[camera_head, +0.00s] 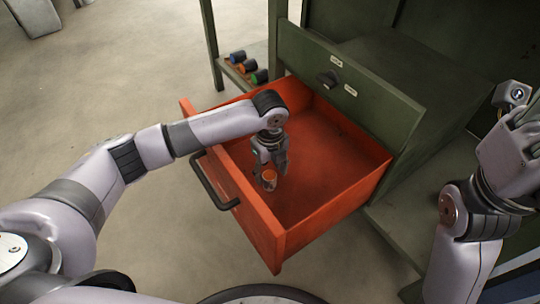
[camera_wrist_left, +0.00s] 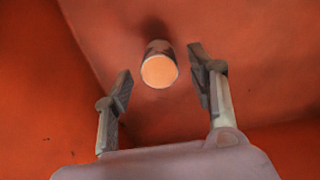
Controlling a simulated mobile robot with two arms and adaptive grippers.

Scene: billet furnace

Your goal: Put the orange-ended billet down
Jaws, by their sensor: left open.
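The orange-ended billet (camera_head: 269,180) stands upright on the floor of the open red drawer (camera_head: 330,165), close to the drawer's front left part. Its orange end faces up. In the left wrist view the billet (camera_wrist_left: 159,69) shows its round orange end and a dark side, with a gap to each finger. My left gripper (camera_head: 271,164) is open, reaching down into the drawer just above and around the billet. Its fingers (camera_wrist_left: 163,83) are spread on both sides of the billet. My right arm is at the right edge, and its fingertips are not clearly visible.
Blue-, orange- and green-ended billets (camera_head: 247,67) lie on a shelf at the cabinet's left. The green cabinet (camera_head: 430,75) stands behind the drawer. The drawer's black handle (camera_head: 212,183) sticks out in front. The rest of the drawer floor is bare.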

